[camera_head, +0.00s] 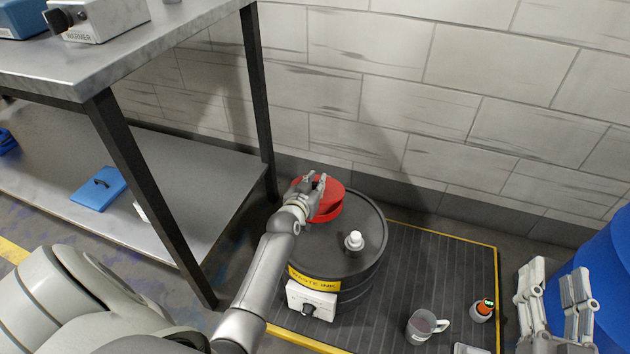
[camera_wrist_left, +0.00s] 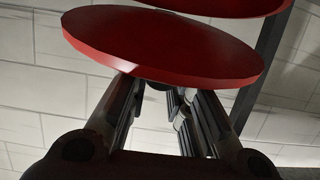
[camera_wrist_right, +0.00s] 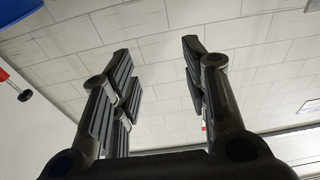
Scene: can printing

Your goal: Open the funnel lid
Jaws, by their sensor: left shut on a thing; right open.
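The red funnel lid (camera_head: 332,190) is a round disc at the back left of the black waste ink drum (camera_head: 330,255). The red funnel (camera_head: 328,217) shows just below it. In the left wrist view the lid (camera_wrist_left: 160,42) fills the upper part, with a gap between it and another curved red part (camera_wrist_left: 225,6). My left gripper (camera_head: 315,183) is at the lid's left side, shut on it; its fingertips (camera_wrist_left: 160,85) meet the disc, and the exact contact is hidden. My right gripper (camera_head: 556,292) is open and empty at the right; its spread fingers (camera_wrist_right: 160,75) also show in the right wrist view.
A white cap (camera_head: 354,241) sits on the drum top. A mug (camera_head: 424,326) and a small orange-marked bottle (camera_head: 482,310) stand on the dark mat (camera_head: 440,265). A blue drum (camera_head: 600,280) is at the right. A metal bench (camera_head: 185,45) stands left; a wall is behind.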

